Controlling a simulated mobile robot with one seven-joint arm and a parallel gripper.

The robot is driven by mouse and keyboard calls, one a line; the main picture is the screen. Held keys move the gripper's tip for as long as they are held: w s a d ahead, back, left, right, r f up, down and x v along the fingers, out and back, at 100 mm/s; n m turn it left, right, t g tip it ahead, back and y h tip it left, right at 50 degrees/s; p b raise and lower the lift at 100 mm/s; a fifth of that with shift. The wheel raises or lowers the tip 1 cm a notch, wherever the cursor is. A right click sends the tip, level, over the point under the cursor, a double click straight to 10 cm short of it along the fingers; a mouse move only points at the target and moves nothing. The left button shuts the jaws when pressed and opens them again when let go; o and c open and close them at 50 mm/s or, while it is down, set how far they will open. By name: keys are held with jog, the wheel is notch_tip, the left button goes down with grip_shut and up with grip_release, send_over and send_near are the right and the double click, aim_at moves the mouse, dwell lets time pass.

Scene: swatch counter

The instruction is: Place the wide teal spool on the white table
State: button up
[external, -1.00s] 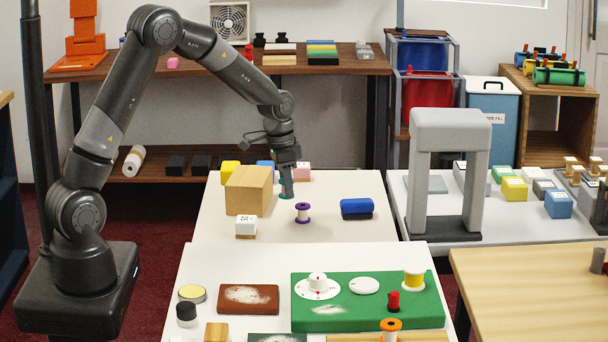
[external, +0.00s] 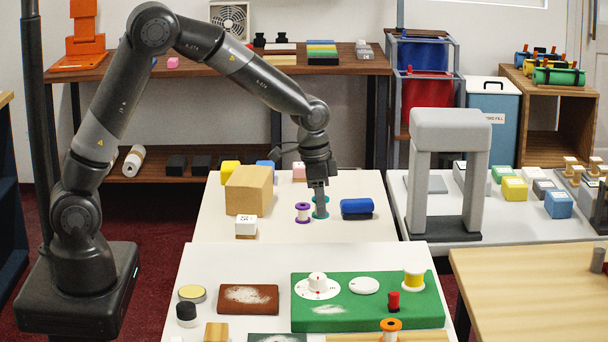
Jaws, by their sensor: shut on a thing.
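My gripper (external: 320,206) points down over the far white table (external: 270,229), shut on the teal spool (external: 320,215). Only the teal flanges show past the fingers; the lower flange is at or just above the tabletop, and I cannot tell whether it touches. The spool looks upright. It stands between a purple spool (external: 303,213) on its left and a blue roll (external: 356,208) on its right.
A cardboard box (external: 249,190) and a small white block (external: 246,226) are left on the same table. A grey arch (external: 450,130) stands on the right-hand table. The table's front right part is clear. A nearer white table holds a green board (external: 368,317).

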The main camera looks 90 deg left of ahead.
jog(key=shift+m, duration=0.8)
jog(key=w+d, duration=0.1)
jog(key=d, duration=0.2)
jog(key=w+d, duration=0.1)
jog(key=d, duration=0.7)
jog(key=shift+w+d, duration=0.1)
jog(key=shift+w, duration=0.3)
jog(key=shift+m, duration=0.9)
jog(key=d, duration=1.2)
jog(key=shift+w+d, duration=0.15)
jog(key=shift+w, duration=0.05)
jog(key=s+d+r+n, duration=0.2)
jog(key=s+r+n, duration=0.1)
jog(key=s, duration=0.6)
jog(key=s+d+r+n, duration=0.2)
jog(key=s+n, duration=0.1)
jog(key=s, duration=0.6)
jog(key=w+a+f, duration=0.1)
jog(key=a+f, duration=0.1)
jog(key=a, duration=0.1)
jog(key=w+a+f, duration=0.2)
jog(key=a, duration=0.1)
jog(key=w+a+f, duration=0.2)
jog(key=a, duration=0.2)
jog(key=shift+w+f, duration=0.25)
jog(key=shift+f, duration=2.15)
